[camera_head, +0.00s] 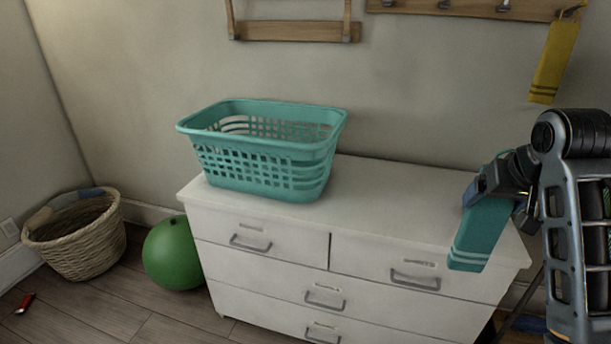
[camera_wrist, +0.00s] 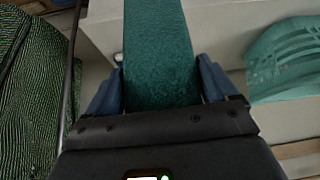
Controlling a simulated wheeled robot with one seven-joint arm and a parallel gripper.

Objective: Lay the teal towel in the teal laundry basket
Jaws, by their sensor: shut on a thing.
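The teal laundry basket (camera_head: 262,165) stands upright on the left part of the white dresser top. It also shows at the right of the wrist view (camera_wrist: 286,62). No cloth shows through its slotted walls, but its floor is mostly hidden. My gripper (camera_head: 506,184) is at the right end of the dresser, well to the right of the basket. It is shut on the teal towel (camera_head: 483,236), which hangs down in front of the dresser's right end, with pale stripes near its lower edge. In the wrist view the towel (camera_wrist: 160,55) runs between both fingers.
The white dresser (camera_head: 400,205) has clear top between basket and gripper. A yellow towel (camera_head: 553,62) hangs from the wall hook rail (camera_head: 480,8). A green ball (camera_head: 172,254) and a wicker basket (camera_head: 76,236) are on the floor at left, with a small red object (camera_head: 25,303).

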